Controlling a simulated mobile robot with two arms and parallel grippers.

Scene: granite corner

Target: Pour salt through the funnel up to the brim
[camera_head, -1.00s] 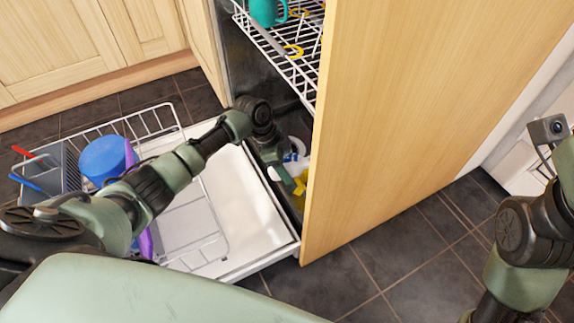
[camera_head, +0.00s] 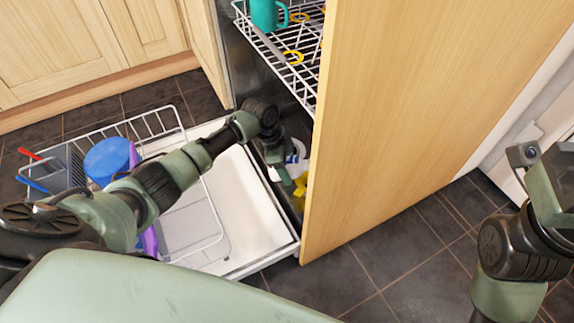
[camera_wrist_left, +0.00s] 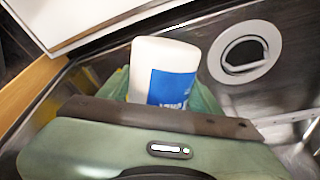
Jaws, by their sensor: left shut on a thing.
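My left gripper (camera_head: 284,160) reaches down into the open dishwasher, partly behind its wooden-fronted side panel. In the left wrist view it is shut on a white salt bottle (camera_wrist_left: 150,58) with a blue label, held between the green fingers. In the head view only a small white and blue part of the bottle (camera_head: 297,150) shows. A white ring (camera_wrist_left: 246,52) around a dark opening lies right of the bottle in the left wrist view, apart from it; I cannot tell if this is the funnel. My right wrist (camera_head: 552,185) is at the right edge; its fingertips are hidden.
A yellow thing (camera_head: 300,188) is below my left gripper. The pulled-out lower rack (camera_head: 165,118) holds a blue lidded tub (camera_head: 107,160) and a cutlery basket (camera_head: 66,170). A teal mug (camera_head: 266,14) stands on the upper rack (camera_head: 290,62). The wooden panel (camera_head: 400,110) blocks the right side. Floor tiles lie clear below.

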